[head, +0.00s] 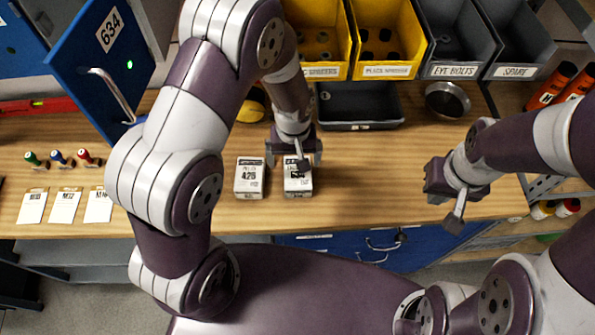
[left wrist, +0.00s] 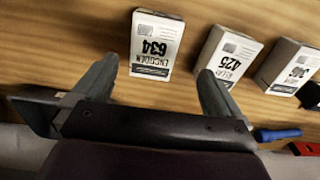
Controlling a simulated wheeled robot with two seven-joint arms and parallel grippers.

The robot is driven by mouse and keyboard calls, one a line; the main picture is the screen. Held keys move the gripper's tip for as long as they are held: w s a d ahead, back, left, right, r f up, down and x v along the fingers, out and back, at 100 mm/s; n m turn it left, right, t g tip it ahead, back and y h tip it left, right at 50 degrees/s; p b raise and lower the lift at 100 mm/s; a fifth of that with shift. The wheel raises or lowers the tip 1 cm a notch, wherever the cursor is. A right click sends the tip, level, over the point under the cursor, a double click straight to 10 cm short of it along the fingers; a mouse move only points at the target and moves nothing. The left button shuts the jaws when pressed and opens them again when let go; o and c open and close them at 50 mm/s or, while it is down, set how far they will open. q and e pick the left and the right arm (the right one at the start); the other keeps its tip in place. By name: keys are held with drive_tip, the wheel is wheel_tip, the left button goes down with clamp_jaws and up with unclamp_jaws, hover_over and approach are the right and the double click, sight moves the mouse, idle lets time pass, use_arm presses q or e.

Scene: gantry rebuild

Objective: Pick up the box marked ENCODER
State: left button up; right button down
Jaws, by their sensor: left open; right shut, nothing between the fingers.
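The white box marked ENCODER 634 (left wrist: 156,44) stands on the wooden bench. In the head view this box (head: 298,186) is partly covered by my left gripper (head: 294,152), which is above its far end. In the left wrist view my left gripper (left wrist: 158,70) is open, with the box lying between and just beyond its fingertips. My right gripper (head: 447,205) is shut and empty, over the bench's front edge at the right.
A similar box marked 425 (head: 249,180) stands close beside it; a third box (left wrist: 292,68) shows farther along. Yellow bins (head: 322,72) and grey bins (head: 452,72) line the back. A black tray (head: 360,125) and round dish (head: 447,101) lie before them. Bench is clear right.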

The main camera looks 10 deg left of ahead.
sight(297, 172)
use_arm(q)
drive_tip(key=f, duration=0.1)
drive_tip(key=w+f, duration=0.1)
drive_tip(key=d+f+p, duration=0.1)
drive_tip(key=f, duration=0.1)
drive_tip(key=shift+w, duration=0.15)
drive_tip(key=f, duration=0.1)
drive_tip(key=f+p, duration=0.2)
drive_tip(key=f, duration=0.1)
drive_tip(key=shift+s+a, duration=0.15)
drive_tip(key=shift+s, duration=0.15)
drive_tip(key=shift+f, duration=0.25)
drive_tip(key=shift+w+f, duration=0.1)
drive_tip(key=shift+c, duration=0.3)
drive_tip(key=c, duration=1)
drive_tip(key=shift+c, duration=0.4)
use_arm(e)
drive_tip(key=r, duration=0.1)
drive_tip(key=w+r, duration=0.1)
drive_tip(key=shift+d+r, duration=0.35)
drive_tip(key=shift+f, duration=0.1)
